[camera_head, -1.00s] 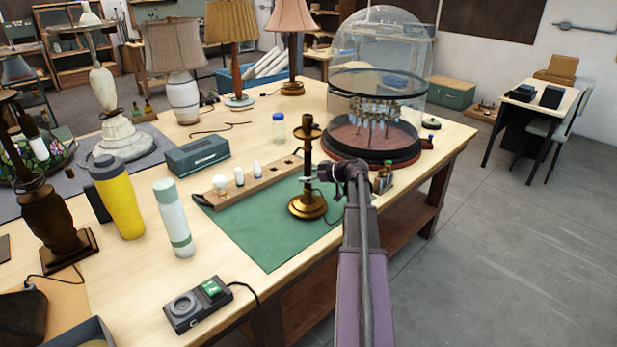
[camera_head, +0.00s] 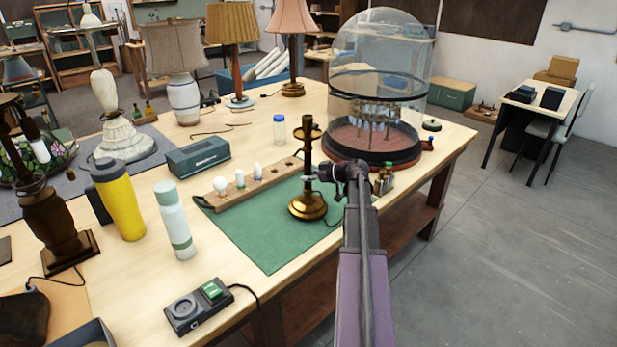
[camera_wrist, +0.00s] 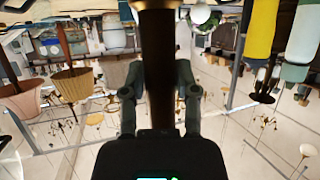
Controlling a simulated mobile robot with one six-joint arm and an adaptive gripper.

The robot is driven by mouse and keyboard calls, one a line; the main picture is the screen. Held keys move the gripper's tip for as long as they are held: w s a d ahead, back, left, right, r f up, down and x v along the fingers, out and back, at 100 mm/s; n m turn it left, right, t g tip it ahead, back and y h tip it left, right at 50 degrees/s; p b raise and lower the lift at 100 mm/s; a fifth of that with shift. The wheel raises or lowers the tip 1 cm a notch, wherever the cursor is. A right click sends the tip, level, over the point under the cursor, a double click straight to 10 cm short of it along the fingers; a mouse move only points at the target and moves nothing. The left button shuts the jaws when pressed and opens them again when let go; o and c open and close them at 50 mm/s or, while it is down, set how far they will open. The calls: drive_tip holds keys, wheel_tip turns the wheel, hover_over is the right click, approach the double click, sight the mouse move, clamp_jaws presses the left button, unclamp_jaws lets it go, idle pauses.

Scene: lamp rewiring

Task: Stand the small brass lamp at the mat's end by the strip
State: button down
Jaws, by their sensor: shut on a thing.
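The small brass lamp (camera_head: 308,205) stands upright at the right part of the green mat (camera_head: 262,236), near the wooden strip (camera_head: 243,188) with its bulbs. Its round base appears to rest on the mat; I cannot tell whether there is a small gap below it. My gripper (camera_head: 325,174) reaches in from the right and is shut on the lamp's dark stem. In the wrist view the stem (camera_wrist: 158,70) passes between both fingers of my gripper (camera_wrist: 159,85).
A glass dome (camera_head: 375,90) on a dark base stands just behind the lamp. Small bottles (camera_head: 384,178) stand close to my wrist. A white-green bottle (camera_head: 175,220), a yellow tumbler (camera_head: 119,198) and a switch box (camera_head: 198,305) stand left of the mat. The mat's front part is clear.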

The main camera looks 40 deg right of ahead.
sight(311, 165)
drive_tip(key=shift+r+p, duration=2)
drive_tip(key=shift+r, duration=0.15)
drive_tip(key=shift+a, duration=0.2)
drive_tip(key=s+a, duration=0.2)
drive_tip(key=a, duration=1.7)
drive_tip(key=shift+a, duration=0.35)
idle(1.9)
idle(1.5)
